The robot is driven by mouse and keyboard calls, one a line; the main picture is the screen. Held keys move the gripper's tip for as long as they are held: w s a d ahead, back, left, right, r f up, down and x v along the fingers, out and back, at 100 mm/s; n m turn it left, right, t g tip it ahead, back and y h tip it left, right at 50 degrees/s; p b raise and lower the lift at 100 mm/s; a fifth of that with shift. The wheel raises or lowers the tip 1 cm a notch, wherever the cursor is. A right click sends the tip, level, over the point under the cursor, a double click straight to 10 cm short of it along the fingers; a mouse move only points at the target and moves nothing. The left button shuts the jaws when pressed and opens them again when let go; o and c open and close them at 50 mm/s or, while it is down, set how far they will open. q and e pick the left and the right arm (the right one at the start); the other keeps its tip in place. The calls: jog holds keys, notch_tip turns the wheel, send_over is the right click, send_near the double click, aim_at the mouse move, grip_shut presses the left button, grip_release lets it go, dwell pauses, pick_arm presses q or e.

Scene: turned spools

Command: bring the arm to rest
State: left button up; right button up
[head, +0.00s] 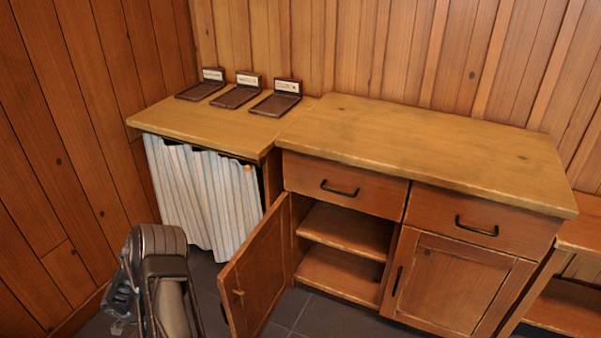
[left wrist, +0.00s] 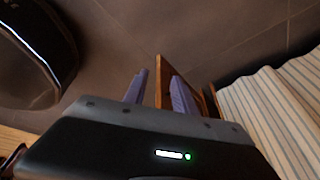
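My left arm (head: 160,270) comes in at the lower left of the head view, folded and left of the open cabinet door (head: 255,265). In the left wrist view my left gripper (left wrist: 158,77) has its two purple fingers apart. The door's narrow wooden edge (left wrist: 161,68) shows in line with the gap between them, with space on both sides. I cannot tell how far beyond the fingertips the door is. Nothing is held. The fingers cannot be made out in the head view. My right gripper is in neither view.
The cabinet (head: 430,140) has two closed drawers, bare shelves (head: 345,232) behind the open door, and a closed right door (head: 455,280). A striped curtain (head: 205,195) hangs under the left counter (head: 190,125), which bears three dark labelled trays (head: 240,95). The right countertop is clear.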

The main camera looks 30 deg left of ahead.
pick_arm(q)
jog(key=w+d+f+n+t+y, duration=0.2)
jog(key=w+d+f+n, duration=0.2)
jog(key=w+d+n, duration=0.2)
jog(key=s+d+n+g+h, duration=0.25)
jog(key=d+n, duration=0.45)
jog(key=d, duration=2.3)
jog(key=s+d+r+m+g+h, duration=0.1)
jog(key=s+d+r, duration=0.15)
jog(key=d, duration=0.65)
jog(key=s+d+r+m+g+h, duration=0.15)
jog(key=d+r, duration=0.25)
jog(key=d, duration=0.4)
notch_tip(320, 180, up, 12)
jog(key=y+p, duration=0.1)
jog(key=p, duration=1.1)
jog(key=shift+r+n+p, duration=0.15)
jog(key=shift+n+p, duration=0.2)
jog(key=shift+d, duration=0.1)
